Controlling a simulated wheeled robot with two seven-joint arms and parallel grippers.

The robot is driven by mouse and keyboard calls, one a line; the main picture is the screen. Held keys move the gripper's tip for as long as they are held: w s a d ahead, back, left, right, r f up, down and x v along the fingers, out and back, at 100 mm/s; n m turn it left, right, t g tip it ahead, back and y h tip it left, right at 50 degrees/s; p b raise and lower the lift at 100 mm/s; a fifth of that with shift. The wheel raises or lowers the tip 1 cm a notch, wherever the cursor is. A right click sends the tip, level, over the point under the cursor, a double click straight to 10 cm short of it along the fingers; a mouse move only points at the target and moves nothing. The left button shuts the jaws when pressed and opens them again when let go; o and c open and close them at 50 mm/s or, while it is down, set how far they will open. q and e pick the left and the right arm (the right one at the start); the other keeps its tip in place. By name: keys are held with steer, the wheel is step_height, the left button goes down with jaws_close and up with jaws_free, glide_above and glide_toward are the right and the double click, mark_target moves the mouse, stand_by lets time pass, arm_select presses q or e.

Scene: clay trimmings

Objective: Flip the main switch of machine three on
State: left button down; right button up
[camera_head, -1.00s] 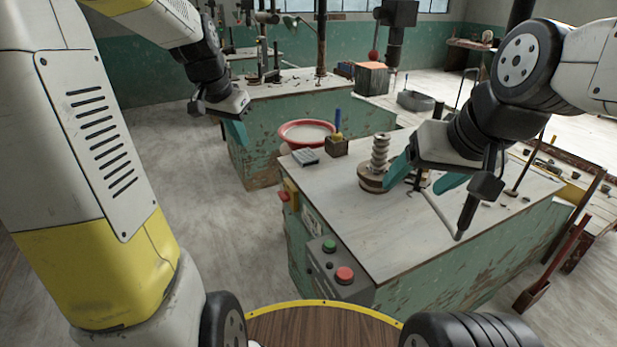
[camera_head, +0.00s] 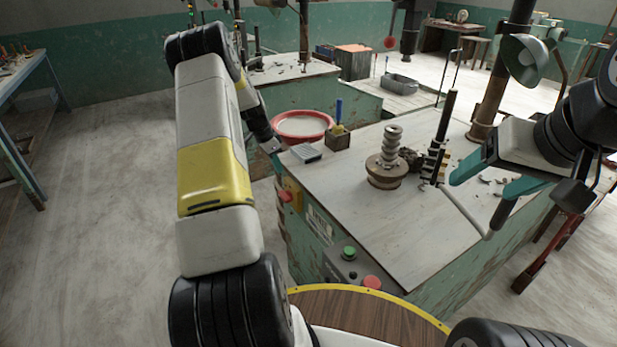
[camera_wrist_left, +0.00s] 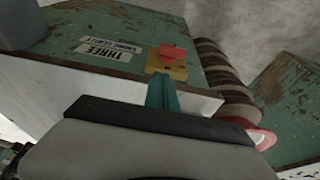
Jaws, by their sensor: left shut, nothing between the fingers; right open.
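Machine three is the green cabinet (camera_head: 310,235) with a pale worktop in the head view. Its "THREE" label (camera_wrist_left: 105,48) is upside down in the left wrist view. The main switch is a yellow plate (camera_head: 293,188) with a red handle (camera_head: 285,196). In the left wrist view the red handle (camera_wrist_left: 173,52) is at the far end of the yellow plate (camera_wrist_left: 165,68). My left gripper (camera_wrist_left: 162,82) is shut and empty, its teal fingertips close to the plate; contact is unclear. My right gripper (camera_head: 478,187) is open above the worktop's right side.
A control box with a green button (camera_head: 349,253) and a red button (camera_head: 371,283) is on the cabinet's near side. A spring-like spindle (camera_head: 392,145) and a block with a blue-handled tool (camera_head: 338,138) stand on the worktop. A red-rimmed basin (camera_head: 303,125) is behind. Left floor is clear.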

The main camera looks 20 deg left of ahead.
stand_by(0.3)
arm_select(q)
glide_toward(289, 199)
steer(key=x, duration=0.5)
steer(key=shift+w+d, duration=0.1)
steer(key=shift+w, duration=0.2)
steer(key=shift+f, duration=0.7)
